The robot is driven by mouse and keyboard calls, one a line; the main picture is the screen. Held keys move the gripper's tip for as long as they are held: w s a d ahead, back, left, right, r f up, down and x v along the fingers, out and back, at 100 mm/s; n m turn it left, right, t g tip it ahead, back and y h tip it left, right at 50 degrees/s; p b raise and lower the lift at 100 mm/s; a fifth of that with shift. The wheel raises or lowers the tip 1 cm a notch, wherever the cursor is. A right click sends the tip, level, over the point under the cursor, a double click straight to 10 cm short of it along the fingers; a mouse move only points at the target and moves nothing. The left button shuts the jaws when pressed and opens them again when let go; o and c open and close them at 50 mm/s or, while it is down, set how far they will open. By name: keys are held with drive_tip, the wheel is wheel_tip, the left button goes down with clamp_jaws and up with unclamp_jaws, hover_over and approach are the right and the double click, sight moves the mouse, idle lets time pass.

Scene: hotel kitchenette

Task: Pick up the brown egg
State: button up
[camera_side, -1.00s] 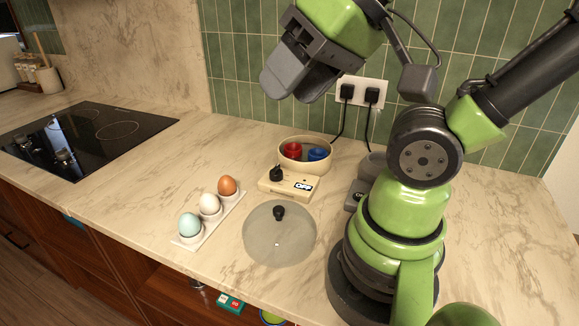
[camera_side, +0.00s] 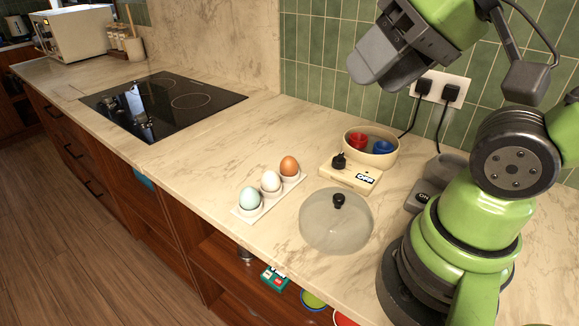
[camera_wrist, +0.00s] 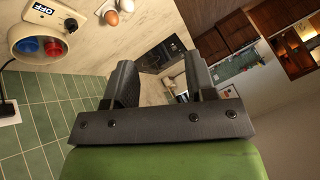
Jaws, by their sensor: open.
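The brown egg (camera_side: 289,166) sits upright in the back-right cup of a white egg holder (camera_side: 262,213) on the counter. A white egg (camera_side: 270,181) is in the middle cup and a pale blue egg (camera_side: 250,198) in the front-left one. My gripper (camera_side: 366,70) is open and empty, high above the counter, right of the brown egg and well apart from it.
An egg cooker (camera_side: 348,178) reading OFF has red (camera_side: 357,141) and blue (camera_side: 383,147) cups in its bowl. A clear lid (camera_side: 335,225) with a black knob lies in front. A black hob (camera_side: 165,103) is at left. Sockets with plugs and cords are on the tiled wall.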

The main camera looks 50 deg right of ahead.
drive_tip(key=n+g+h, duration=0.2)
drive_tip(key=n+g, duration=0.5)
drive_tip(key=n, duration=0.1)
hover_over(289, 161)
drive_tip(key=d, duration=0.1)
drive_tip(key=f, duration=1.8)
drive_tip(key=shift+w, duration=0.35)
drive_tip(key=shift+n, duration=0.3)
wheel_tip(289, 161, down, 5)
drive_tip(key=shift+d+r, duration=0.1)
drive_tip(key=shift+r, duration=0.05)
drive_tip(key=shift+f, duration=3)
drive_tip(key=c, duration=0.4)
